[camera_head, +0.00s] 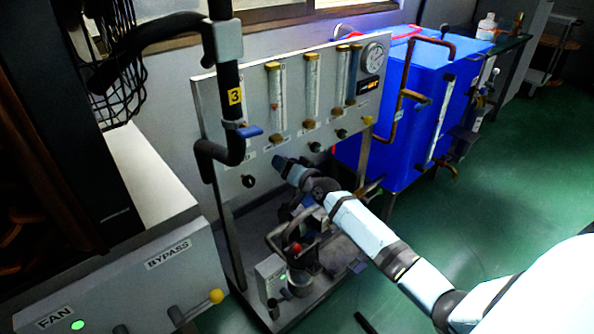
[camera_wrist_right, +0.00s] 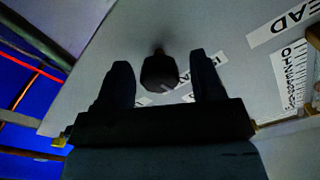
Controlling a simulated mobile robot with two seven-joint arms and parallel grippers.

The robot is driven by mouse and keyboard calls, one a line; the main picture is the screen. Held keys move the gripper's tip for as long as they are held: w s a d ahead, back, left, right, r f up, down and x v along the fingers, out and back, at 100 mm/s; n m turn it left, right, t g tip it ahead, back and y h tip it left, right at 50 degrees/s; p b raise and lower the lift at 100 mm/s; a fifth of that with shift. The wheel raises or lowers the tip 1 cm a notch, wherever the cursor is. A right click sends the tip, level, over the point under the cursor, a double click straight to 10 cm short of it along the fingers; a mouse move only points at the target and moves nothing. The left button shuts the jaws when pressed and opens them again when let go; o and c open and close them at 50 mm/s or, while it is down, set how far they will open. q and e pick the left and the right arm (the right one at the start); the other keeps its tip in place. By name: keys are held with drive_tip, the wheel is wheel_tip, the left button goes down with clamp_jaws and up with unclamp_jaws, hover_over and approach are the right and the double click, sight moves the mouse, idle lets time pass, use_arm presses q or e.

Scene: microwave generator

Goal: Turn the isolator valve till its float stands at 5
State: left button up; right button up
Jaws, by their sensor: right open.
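A grey upright panel (camera_head: 235,110) carries several clear float tubes, such as the left one (camera_head: 275,95), with small dark knobs below. I cannot read the float heights, nor tell which valve is the isolator. My right gripper (camera_head: 281,163) is at the panel's lower front and hides what lies behind it. In the right wrist view, a black valve knob (camera_wrist_right: 160,72) stands between the two open fingers (camera_wrist_right: 162,62), with a gap on both sides. My left gripper is out of view.
A black pipe marked 3 (camera_head: 233,97) with a blue-handled valve stands close in front of the panel's left side. A blue tank (camera_head: 400,110) with copper pipes is at the right. Equipment with a red knob (camera_head: 296,247) sits below my right arm. Green floor is clear at right.

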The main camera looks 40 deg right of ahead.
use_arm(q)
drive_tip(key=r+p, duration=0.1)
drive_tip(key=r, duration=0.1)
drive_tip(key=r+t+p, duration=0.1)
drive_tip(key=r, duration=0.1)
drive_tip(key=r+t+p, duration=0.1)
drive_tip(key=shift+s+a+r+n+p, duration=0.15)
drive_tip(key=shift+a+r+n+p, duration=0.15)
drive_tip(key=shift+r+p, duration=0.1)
use_arm(e)
drive_tip(key=s+d, duration=0.1)
drive_tip(key=s, duration=1.2)
drive_tip(key=shift+s, duration=0.15)
